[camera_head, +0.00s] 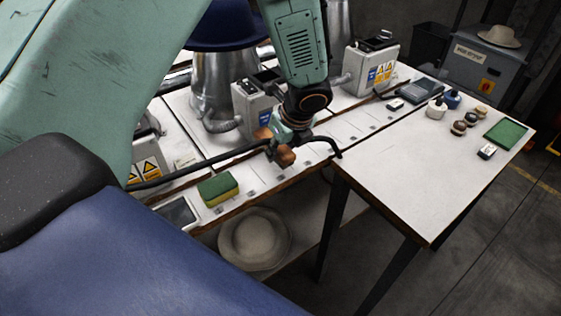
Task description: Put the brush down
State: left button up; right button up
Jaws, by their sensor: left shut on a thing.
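My right gripper is not in view.
A green-yellow sponge (218,188) lies left of the gripper. Metal hat press forms and a blue hat (226,24) stand behind. The right table (415,170) has wide free room; jars, small tins and a green pad (506,133) sit at its far side. A pale hat (254,238) lies below.

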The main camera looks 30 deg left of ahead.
aim_at(279, 172)
pick_arm(q)
jog(key=f, duration=0.2)
jog(key=f+b, duration=0.1)
jog(key=shift+a+f, duration=0.25)
jog(key=shift+f, duration=0.15)
jog(key=shift+d+r, duration=0.1)
jog(key=shift+d, duration=0.05)
jog(key=shift+s, duration=0.1)
jog(key=shift+f+b, duration=0.3)
jog(key=shift+f, duration=0.15)
jog(key=o, duration=0.8)
jog(key=shift+c, duration=0.2)
jog(key=o, duration=0.4)
jog(key=shift+o, duration=0.2)
